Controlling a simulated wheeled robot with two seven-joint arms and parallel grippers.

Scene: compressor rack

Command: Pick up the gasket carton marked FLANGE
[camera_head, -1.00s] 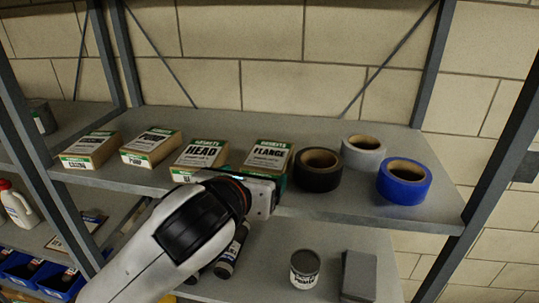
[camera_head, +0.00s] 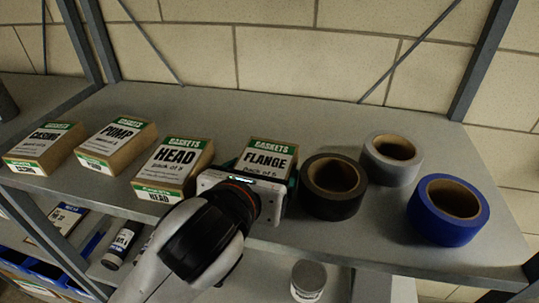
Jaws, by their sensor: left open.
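The gasket carton marked FLANGE (camera_head: 266,157) lies on the upper shelf with its label up, between the HEAD carton (camera_head: 176,163) and a black tape roll. My left gripper (camera_head: 260,176) is at the carton's front side, coming from below left, and is open. Its pale body hides the carton's front face. Dark finger parts show at the carton's left and right sides; whether they touch it I cannot tell. My right gripper is not in view.
The PUMP carton (camera_head: 117,142) and CASING carton (camera_head: 43,147) lie further left. The black tape roll (camera_head: 333,196) is close right of my gripper. Grey (camera_head: 391,168) and blue (camera_head: 447,220) rolls stand beyond it. The shelf behind the cartons is clear. A can (camera_head: 308,282) stands below.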

